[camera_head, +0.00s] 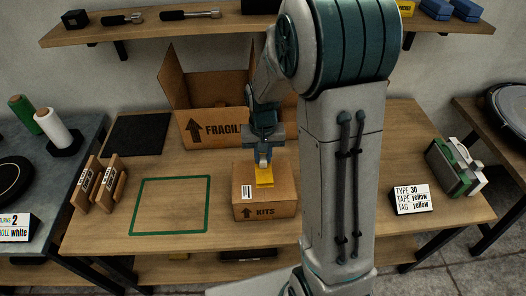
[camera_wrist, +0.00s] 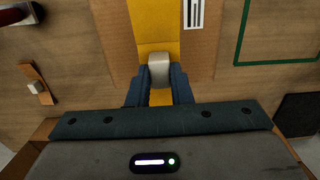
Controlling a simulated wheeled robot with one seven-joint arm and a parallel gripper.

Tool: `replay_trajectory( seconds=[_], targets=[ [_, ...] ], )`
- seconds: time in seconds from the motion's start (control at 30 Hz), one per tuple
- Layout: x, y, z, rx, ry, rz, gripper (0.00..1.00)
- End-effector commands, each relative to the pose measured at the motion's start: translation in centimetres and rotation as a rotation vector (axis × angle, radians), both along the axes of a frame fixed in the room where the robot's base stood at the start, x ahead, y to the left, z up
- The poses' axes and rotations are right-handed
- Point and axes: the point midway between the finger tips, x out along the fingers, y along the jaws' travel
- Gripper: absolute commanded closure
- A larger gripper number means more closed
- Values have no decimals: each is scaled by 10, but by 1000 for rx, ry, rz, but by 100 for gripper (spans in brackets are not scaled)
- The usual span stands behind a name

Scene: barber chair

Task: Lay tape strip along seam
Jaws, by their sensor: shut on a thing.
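A closed cardboard box marked KITS (camera_head: 264,211) stands on the wooden table. A yellow tape strip (camera_head: 264,178) shows on its top below my gripper (camera_head: 263,158). In the wrist view the yellow tape strip (camera_wrist: 154,25) runs across the box top (camera_wrist: 114,38) from the upper edge to between my fingers. My gripper (camera_wrist: 159,88) is shut on a light grey block (camera_wrist: 159,69) over the strip. Whether the strip is pressed flat under the block is hidden. A white barcode label (camera_wrist: 194,13) lies beside the strip.
An open FRAGILE box (camera_head: 215,128) stands behind. A green outlined square (camera_head: 171,179) is clear at left, near wooden holders (camera_head: 108,184). A label card (camera_head: 411,199) reads type 30, tape yellow, tag yellow. A green and white case (camera_head: 455,167) is at right.

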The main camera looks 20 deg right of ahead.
Motion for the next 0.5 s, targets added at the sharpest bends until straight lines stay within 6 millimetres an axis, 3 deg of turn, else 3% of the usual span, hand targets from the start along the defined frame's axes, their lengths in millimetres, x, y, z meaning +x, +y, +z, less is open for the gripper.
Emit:
replay_trajectory(
  seconds=[0.5],
  targets=[
    [0, -2, -43, 0, 1, -4, 100]
  ],
)
